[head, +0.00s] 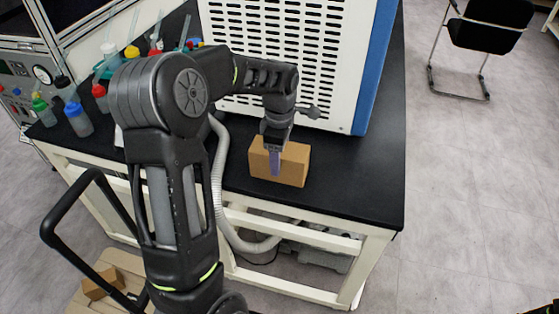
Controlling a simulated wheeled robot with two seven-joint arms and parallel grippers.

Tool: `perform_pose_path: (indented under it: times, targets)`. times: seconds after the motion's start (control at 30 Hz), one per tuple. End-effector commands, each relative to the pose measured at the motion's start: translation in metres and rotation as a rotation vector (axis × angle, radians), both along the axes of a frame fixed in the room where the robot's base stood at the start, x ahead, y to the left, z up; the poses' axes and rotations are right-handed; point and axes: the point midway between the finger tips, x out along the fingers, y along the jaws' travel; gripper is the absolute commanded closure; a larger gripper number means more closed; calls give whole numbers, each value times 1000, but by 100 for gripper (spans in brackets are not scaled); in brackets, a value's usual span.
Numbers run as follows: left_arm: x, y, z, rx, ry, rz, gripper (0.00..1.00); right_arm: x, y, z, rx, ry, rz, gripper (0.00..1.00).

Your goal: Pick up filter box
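A brown cardboard box (295,166), which looks like the filter box, sits on the black bench top (350,190) near its front edge, in front of the white machine. My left gripper (275,165) reaches down over the box, and its fingers overlap the middle of it in the head view. I cannot tell whether the fingers touch the box, or whether they are open or shut, because they show nearly edge-on. My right gripper is not in view.
The white slotted machine (290,50) with a blue side stands behind the box. Several bottles (78,120) stand at the bench's left. A grey hose (218,190) hangs over the front edge. Another small box (98,285) lies at the lower left. The bench right of the box is clear.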

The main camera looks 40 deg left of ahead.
Motion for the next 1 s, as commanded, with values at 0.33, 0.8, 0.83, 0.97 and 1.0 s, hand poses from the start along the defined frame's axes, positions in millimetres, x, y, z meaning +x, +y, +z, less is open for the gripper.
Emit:
perform_pose_path:
  times: [0.33,0.8,0.83,0.97,1.0]
  targets:
    - [0,0,0,0,0,0,99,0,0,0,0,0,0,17]
    - [1,0,12,1,-5,0,100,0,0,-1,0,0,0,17]
    - [1,0,16,1,-5,0,100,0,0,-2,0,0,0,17]
    - [2,0,38,1,-7,-1,100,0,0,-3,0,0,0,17]
    - [2,0,46,1,-7,-1,100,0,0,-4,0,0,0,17]
